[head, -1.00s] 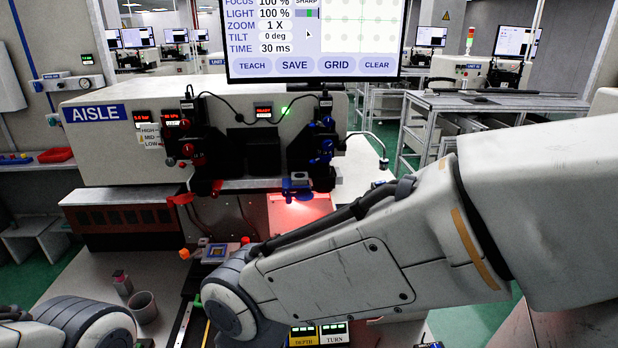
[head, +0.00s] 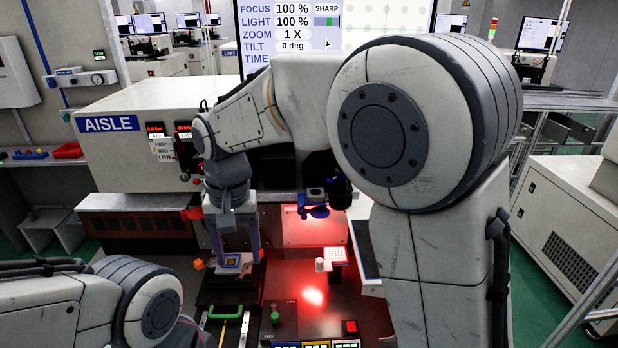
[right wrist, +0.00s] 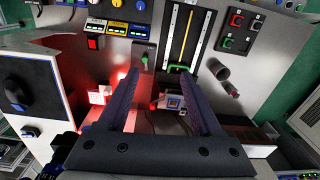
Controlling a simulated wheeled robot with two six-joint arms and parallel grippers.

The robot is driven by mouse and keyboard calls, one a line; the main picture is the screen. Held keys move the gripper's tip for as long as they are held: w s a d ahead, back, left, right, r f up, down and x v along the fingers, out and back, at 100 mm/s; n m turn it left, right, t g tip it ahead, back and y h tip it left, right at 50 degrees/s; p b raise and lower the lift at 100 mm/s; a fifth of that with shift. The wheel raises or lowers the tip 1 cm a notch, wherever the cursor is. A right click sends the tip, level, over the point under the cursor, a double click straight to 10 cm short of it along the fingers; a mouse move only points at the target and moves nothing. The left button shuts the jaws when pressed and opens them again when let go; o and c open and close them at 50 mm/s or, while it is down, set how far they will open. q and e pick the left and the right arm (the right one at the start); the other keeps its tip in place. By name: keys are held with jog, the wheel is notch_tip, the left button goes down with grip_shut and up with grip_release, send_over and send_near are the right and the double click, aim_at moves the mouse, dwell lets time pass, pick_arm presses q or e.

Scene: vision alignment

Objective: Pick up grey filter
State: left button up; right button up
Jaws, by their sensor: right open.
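My right gripper (head: 238,260) points down over the small stage with a square, blue-edged piece (head: 232,262). It is open, with its two fingers apart and nothing between the tips. In the right wrist view the fingers (right wrist: 168,76) spread on either side of the stage piece (right wrist: 174,102). No part is clearly marked as the grey filter. A dark grey cylinder (right wrist: 217,69) lies beyond the right fingertip in the right wrist view, with a smaller dark piece (right wrist: 233,89) beside it. I cannot tell if either is the filter. My left gripper is out of view.
A blue holder with a grey square top (head: 314,196) hangs under the machine. A white cylinder (head: 321,264) and a dotted plate (head: 336,255) stand on the red-lit deck. A green handle (head: 225,313) and button panels (head: 316,344) are in front.

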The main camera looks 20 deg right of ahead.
jog(key=w+d+r+m+p, duration=0.2)
jog(key=w+m, duration=0.1)
jog(key=w, duration=0.2)
jog(key=w+d+r+m+p, duration=0.2)
jog(key=w, duration=0.4)
jog(key=m+h+p, duration=0.2)
jog(key=m+p, duration=0.6)
jog(key=m, duration=0.6)
send_over(316, 192)
jog(key=shift+g, duration=0.3)
notch_tip(316, 192, down, 5)
jog(key=shift+a, duration=0.15)
notch_tip(316, 192, down, 5)
jog(key=p, duration=0.3)
jog(key=shift+r, duration=0.2)
jog(key=shift+w+f, duration=0.1)
jog(key=shift+f, duration=0.3)
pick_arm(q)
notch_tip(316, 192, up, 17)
pick_arm(e)
jog(key=c, duration=0.9)
jog(key=shift+r, duration=0.1)
jog(key=shift+c, duration=0.2)
